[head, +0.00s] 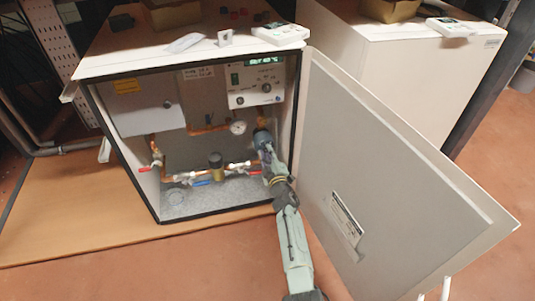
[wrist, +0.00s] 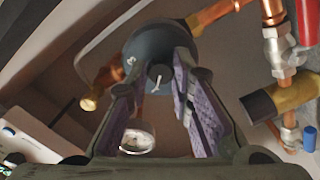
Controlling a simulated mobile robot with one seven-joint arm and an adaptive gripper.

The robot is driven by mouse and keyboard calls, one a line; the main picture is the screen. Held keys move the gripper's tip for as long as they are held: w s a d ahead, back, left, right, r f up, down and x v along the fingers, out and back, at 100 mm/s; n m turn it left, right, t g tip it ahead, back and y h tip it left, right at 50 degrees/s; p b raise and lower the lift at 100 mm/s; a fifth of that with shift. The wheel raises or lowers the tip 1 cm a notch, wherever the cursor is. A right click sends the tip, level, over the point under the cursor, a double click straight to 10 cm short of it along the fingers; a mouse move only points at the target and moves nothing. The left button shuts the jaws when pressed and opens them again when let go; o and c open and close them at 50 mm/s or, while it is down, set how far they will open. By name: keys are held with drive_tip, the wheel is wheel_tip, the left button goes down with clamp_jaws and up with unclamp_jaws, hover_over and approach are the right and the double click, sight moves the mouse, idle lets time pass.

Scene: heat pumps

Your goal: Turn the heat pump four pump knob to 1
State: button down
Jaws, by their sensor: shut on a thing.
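The open heat pump cabinet (head: 190,130) holds copper pipes and a blue-grey pump. In the wrist view the pump (wrist: 150,42) is a round body with a small black knob (wrist: 160,75) on its face, bearing a white pointer mark. My gripper (wrist: 157,78) has its purple-padded fingers on either side of the knob and is shut on it. The pointer lies near upright in this view, tilted slightly. In the head view my gripper (head: 266,148) reaches into the cabinet's right side and hides most of the pump.
The open cabinet door (head: 385,170) stands close to the right of my arm. A control panel (head: 256,82) is above the pump. A dial gauge (head: 238,127), valves with red and blue handles, and a brass fitting (head: 216,161) are to the left. Floor in front is clear.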

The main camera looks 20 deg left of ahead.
drive_tip(key=c, duration=1.4)
unclamp_jaws()
drive_tip(key=shift+r, duration=5.05)
